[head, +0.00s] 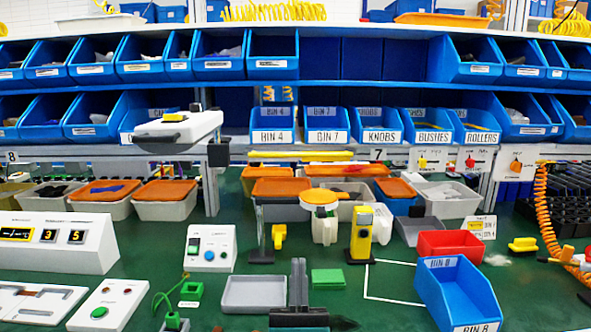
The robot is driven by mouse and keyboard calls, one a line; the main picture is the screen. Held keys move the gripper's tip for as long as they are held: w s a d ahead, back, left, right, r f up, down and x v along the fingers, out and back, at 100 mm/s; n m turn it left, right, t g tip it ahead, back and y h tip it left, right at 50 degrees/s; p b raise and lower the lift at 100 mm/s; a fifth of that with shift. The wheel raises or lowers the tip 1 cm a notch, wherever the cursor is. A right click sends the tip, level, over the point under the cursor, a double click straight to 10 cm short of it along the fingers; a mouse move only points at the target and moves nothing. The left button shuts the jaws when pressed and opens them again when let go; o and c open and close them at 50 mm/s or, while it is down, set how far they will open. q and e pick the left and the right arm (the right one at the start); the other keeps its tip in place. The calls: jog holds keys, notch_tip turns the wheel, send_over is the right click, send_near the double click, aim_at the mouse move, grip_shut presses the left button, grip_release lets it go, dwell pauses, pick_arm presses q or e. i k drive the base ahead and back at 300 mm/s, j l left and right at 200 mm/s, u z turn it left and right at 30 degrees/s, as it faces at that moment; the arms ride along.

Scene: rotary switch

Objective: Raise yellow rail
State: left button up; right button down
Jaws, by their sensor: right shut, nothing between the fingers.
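A yellow rail (300,156) runs level under the front edge of the lower bin shelf, above the orange-lidded boxes. My right gripper (298,268) stands at the bottom middle, its grey fingers pointing away from me. It is shut and empty, well apart from the rail and nearer to me.
A grey tray (254,293) and a green block (328,279) flank my right gripper. Beyond are a yellow post (361,235) and a white container (325,227). A blue bin (458,293) and red bin (450,244) stand right. Switch boxes (210,247) stand left.

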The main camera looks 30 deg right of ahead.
aim_at(254, 154)
jog(key=i+l, duration=0.7)
jog(key=i, duration=0.1)
